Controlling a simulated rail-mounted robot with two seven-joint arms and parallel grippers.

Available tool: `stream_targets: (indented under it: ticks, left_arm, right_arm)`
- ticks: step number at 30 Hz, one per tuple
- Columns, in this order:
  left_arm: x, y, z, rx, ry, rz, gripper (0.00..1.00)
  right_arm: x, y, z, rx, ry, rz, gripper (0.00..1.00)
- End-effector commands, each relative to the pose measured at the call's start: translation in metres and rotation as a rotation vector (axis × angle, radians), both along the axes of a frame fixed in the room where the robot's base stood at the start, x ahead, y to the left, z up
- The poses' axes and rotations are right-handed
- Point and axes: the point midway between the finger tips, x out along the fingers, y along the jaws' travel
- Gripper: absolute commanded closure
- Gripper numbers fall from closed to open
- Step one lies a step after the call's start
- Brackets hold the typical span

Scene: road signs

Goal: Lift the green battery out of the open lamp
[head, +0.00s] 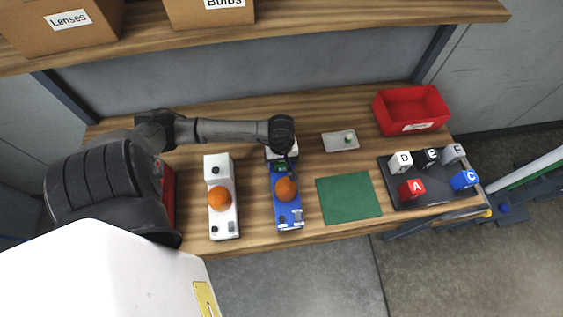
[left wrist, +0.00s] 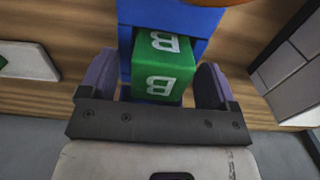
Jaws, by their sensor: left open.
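The blue lamp (head: 288,212) lies on the table with an orange lens (head: 286,189), its far end open. The green battery (head: 281,167) shows there, partly hidden under my left gripper (head: 284,156). In the left wrist view the green battery (left wrist: 165,72), with white B letters, sits in the blue lamp body (left wrist: 175,17). There the left gripper (left wrist: 157,72) is open, with one finger on each side of the battery. Small gaps seem to show between fingers and battery; contact is not clear. My right gripper is not in view.
A white lamp (head: 221,170) with an orange lens stands left of the blue one. Right are a green mat (head: 347,198), a small grey tray (head: 333,144) with a small item, a red bin (head: 410,108) and a dark tray (head: 433,196) with lettered cubes. A shelf (head: 300,20) with boxes hangs behind.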

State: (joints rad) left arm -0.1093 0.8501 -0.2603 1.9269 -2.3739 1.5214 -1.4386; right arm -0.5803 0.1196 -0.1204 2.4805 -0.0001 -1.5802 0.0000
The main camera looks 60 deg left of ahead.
Motion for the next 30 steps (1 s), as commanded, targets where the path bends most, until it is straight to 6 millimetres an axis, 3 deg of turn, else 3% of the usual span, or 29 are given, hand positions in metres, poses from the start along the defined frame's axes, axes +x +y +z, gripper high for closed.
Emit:
stream_targets:
  ticks: [9, 30]
  left_arm:
    - [0.0001, 0.0000, -0.0040, 0.001, -0.001, -0.001, 0.17]
    - [0.0000, 0.0000, -0.0036, 0.001, -0.001, -0.001, 0.84]
  right_arm:
    - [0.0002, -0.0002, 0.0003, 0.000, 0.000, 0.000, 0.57]
    - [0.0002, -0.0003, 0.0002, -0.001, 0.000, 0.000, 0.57]
